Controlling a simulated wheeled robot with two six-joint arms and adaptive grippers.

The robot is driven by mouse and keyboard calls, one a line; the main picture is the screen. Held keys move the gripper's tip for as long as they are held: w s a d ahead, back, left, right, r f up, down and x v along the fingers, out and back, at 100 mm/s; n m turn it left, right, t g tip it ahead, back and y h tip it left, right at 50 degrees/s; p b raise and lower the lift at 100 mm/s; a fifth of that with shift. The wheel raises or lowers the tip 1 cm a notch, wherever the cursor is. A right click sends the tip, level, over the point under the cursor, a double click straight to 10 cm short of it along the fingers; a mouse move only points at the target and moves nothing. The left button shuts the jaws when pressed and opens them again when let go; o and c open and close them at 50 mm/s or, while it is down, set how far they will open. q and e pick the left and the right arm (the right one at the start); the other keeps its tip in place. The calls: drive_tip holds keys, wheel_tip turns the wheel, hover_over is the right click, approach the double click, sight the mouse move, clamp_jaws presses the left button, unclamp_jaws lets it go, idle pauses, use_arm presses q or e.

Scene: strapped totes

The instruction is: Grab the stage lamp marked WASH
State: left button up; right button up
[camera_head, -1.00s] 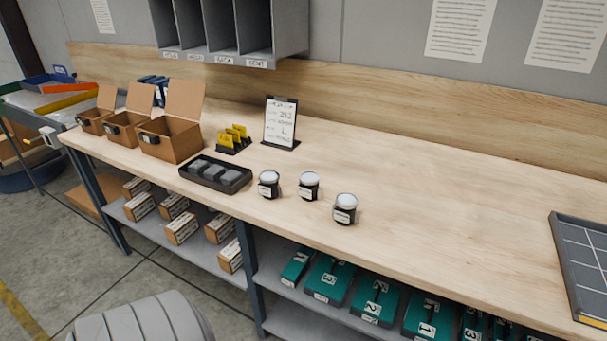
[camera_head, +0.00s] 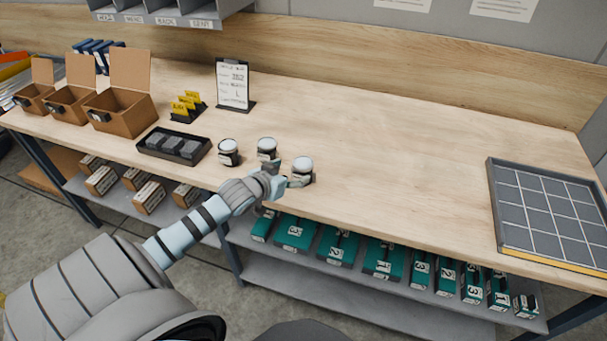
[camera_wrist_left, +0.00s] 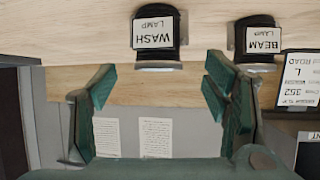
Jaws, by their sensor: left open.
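The WASH lamp (camera_wrist_left: 157,38) is a small black lamp with a white label, shown upside down in the left wrist view. In the head view it is the rightmost of three white-topped lamps (camera_head: 303,166). The BEAM lamp (camera_wrist_left: 257,38) stands beside it and is the middle one in the head view (camera_head: 267,146). My left gripper (camera_head: 284,172) is open at the front of the WASH lamp. In the left wrist view its green fingers (camera_wrist_left: 160,85) are spread wide, with the lamp ahead between their lines. My right gripper is not in view.
A third lamp (camera_head: 228,152) stands at the left, its label unreadable. Left of it are a black tray (camera_head: 150,153), open cardboard boxes (camera_head: 118,112) and a sign stand (camera_head: 233,85). A gridded tray (camera_head: 494,200) lies at the right. The tabletop (camera_head: 400,165) between is clear.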

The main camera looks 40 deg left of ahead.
sight(304, 167)
use_arm(q)
drive_tip(key=b+x, duration=0.1)
drive_tip(key=x, duration=0.6)
drive_tip(key=shift+w+d+r+b, duration=0.1)
drive_tip(key=shift+w+b, duration=0.1)
drive_tip(key=shift+b, duration=0.1)
drive_tip(key=shift+w, duration=0.45)
drive_tip(key=shift+s, duration=0.15)
drive_tip(key=c, duration=1.4)
